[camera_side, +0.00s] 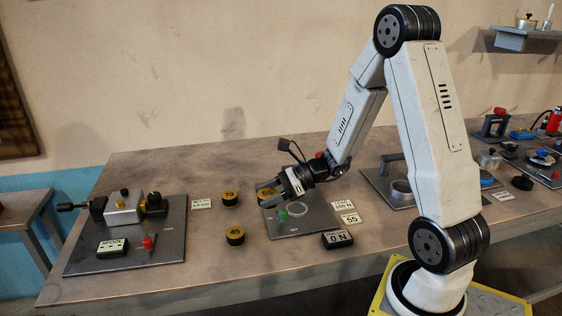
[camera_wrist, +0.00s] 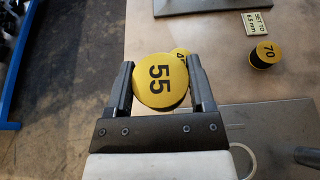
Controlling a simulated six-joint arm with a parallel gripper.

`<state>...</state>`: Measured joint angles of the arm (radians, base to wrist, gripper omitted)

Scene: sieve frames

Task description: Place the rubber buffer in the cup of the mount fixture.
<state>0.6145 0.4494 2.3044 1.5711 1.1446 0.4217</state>
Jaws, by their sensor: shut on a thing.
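My gripper (camera_wrist: 160,80) is shut on a round rubber buffer (camera_wrist: 158,88) with a yellow top marked 55, one finger on each side of it. In the side view, my gripper (camera_side: 268,199) is at the left part of the mount fixture's grey plate (camera_side: 305,226), with the held buffer (camera_side: 266,190) at its fingers. The fixture's pale ring-shaped cup (camera_side: 297,209) is to the right of the fingers, beside a green knob (camera_side: 283,215). In the wrist view, only an arc of the cup (camera_wrist: 249,152) shows at the bottom, beside my gripper.
A buffer marked 70 (camera_side: 231,199) and one marked 45 (camera_side: 235,236) stand on the table to the left. A 0 N readout (camera_side: 337,240) and a card reading 55 (camera_side: 350,218) lie near the fixture. A spool fixture (camera_side: 125,210) stands far left.

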